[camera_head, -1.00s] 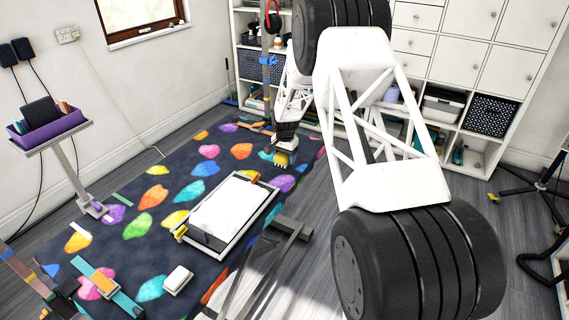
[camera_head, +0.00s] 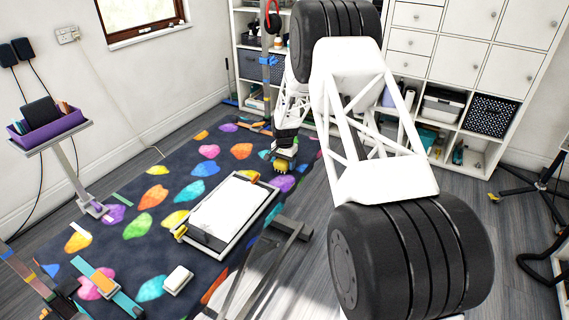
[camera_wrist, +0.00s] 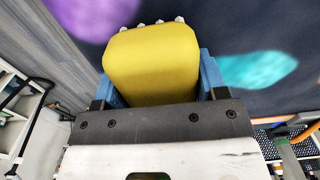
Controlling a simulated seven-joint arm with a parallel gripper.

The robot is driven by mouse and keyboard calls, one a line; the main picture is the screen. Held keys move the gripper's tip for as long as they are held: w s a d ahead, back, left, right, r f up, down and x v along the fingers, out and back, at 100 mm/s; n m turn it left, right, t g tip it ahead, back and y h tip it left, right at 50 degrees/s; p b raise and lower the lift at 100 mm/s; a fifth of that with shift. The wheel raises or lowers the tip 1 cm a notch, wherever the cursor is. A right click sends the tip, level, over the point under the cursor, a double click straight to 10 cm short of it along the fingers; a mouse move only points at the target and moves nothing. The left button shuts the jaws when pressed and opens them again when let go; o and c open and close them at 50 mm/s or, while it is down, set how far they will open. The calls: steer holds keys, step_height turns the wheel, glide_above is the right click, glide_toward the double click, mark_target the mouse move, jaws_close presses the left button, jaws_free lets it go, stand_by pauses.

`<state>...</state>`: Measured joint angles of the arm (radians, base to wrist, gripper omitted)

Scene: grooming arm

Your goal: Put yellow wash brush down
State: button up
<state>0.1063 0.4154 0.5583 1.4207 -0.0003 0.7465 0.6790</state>
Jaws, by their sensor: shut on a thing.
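The yellow wash brush (camera_wrist: 152,62) fills the middle of the wrist view, with pale bristle tips or knobs along its far edge. My gripper (camera_wrist: 155,85) is shut on it, a blue finger on each side. In the head view the yellow wash brush (camera_head: 283,184) is small, below my gripper (camera_head: 284,165) at the far right part of the dark patterned mat (camera_head: 130,178). It is low, close to the mat; I cannot tell whether it touches.
A white block (camera_head: 177,279) and an orange-and-teal item (camera_head: 104,283) lie at the near left. Shelves (camera_head: 440,125) stand behind. Several bare mat patches show left of the board.

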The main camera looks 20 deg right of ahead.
steer(key=shift+f, duration=0.15)
steer(key=o, duration=0.8)
steer(key=shift+o, duration=0.2)
step_height(320, 180, up, 12)
steer(key=shift+r, duration=0.15)
stand_by(0.3)
stand_by(0.5)
steer(key=shift+r, duration=0.1)
